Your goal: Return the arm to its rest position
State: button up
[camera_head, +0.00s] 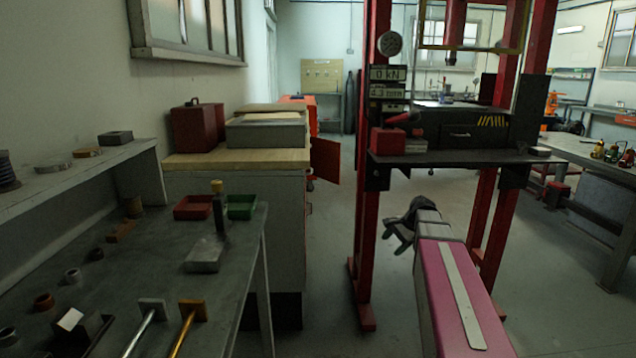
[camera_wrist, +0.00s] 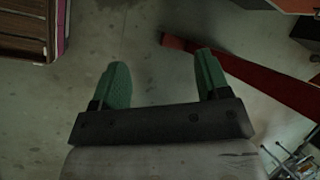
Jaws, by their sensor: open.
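My gripper (camera_head: 397,231) is at the end of my pink and grey arm, right of centre in the head view. It hangs in front of the red press frame, below the level of the press table, and appears clear of it. In the wrist view, my gripper (camera_wrist: 162,82) shows two green fingers set well apart with nothing between them. It is open and empty above the grey floor. No gate valve can be made out near the gripper.
A red press (camera_head: 367,200) with a dark table (camera_head: 455,158) stands just beyond my arm. A workbench (camera_head: 130,262) with mallets, trays and small parts is at left. A wooden-topped cabinet (camera_head: 235,160) stands behind it. Another bench (camera_head: 590,155) is at right. Floor between is open.

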jog(key=s+a+f+n+h, duration=0.2)
jog(key=s+a+f+n, duration=0.2)
jog(key=s+f, duration=0.3)
jog(key=s+a+f+n+g+h, duration=0.1)
jog(key=s+a+f+n+h, duration=0.2)
jog(key=s+f+n, duration=0.4)
jog(key=s+a, duration=0.1)
jog(key=s, duration=0.3)
jog(key=shift+s+a+f+n+g+h, duration=0.15)
jog(key=shift+s+f+n+g+h, duration=0.15)
jog(key=shift+s, duration=0.05)
